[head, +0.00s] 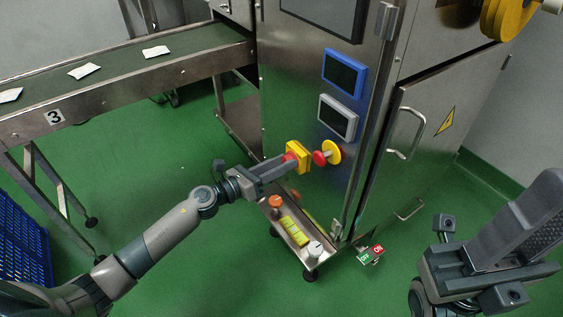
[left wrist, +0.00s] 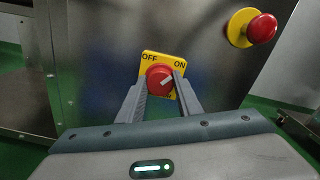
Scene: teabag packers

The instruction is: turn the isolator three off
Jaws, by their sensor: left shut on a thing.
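The isolator (head: 303,151) is a yellow plate with a red rotary knob on the front of the steel cabinet. In the left wrist view its plate (left wrist: 149,56) reads OFF at the left and ON at the right. The white mark on the red knob (left wrist: 157,80) points up and right, towards ON. My left gripper (head: 288,161) is shut on the knob, one finger on each side, as the left wrist view (left wrist: 160,97) shows. My right gripper (head: 474,262) is at the lower right, fingers apart and empty, away from the cabinet.
A red and yellow emergency stop button (head: 331,153) sits just right of the isolator. Blue (head: 344,73) and white (head: 338,117) framed panels are above. A conveyor marked 3 (head: 54,117) runs left with several packets. A low tray (head: 277,217) holds small items below.

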